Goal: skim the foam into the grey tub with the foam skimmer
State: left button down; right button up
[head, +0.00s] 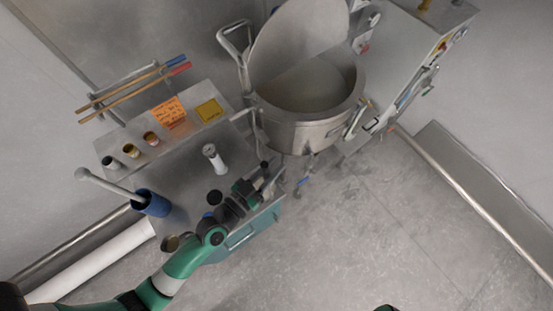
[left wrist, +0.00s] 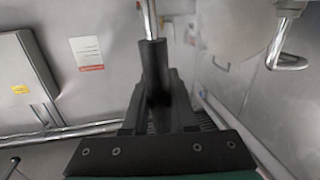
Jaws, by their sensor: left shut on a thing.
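My left gripper (head: 262,182) is over the right edge of the steel cart. In the left wrist view it is shut on the black handle (left wrist: 154,75) of a tool with a thin metal rod, which looks like the foam skimmer. The rod runs out of the top of that view, so its working end does not show. The steel kettle (head: 300,135) stands beyond the gripper with its round lid (head: 290,45) tilted open. A dull grey surface shows inside it; I cannot make out foam. I cannot pick out a grey tub. My right gripper is out of view.
The cart top (head: 185,170) holds small cups, a white cylinder (head: 214,158), and a blue holder (head: 152,203) with a long pale-handled tool. Two wooden sticks (head: 135,90) lie on a rack behind. A steel cabinet (head: 405,55) stands right of the kettle. The floor at right is clear.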

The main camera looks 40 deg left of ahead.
pick_arm(q)
jog(key=w+a+f+n+b, duration=0.1)
jog(key=w+a+n+b, duration=0.1)
jog(key=a, duration=0.5)
jog(key=w+a+f+n+g+b, duration=0.1)
jog(key=a+n, duration=0.3)
jog(key=a, duration=0.4)
jog(key=w+a+f+n+g+h+b, duration=0.1)
jog(key=w+a+f+n+b, duration=0.2)
jog(key=a, duration=0.5)
jog(key=shift+w+b, duration=0.35)
jog(key=shift+w, duration=0.1)
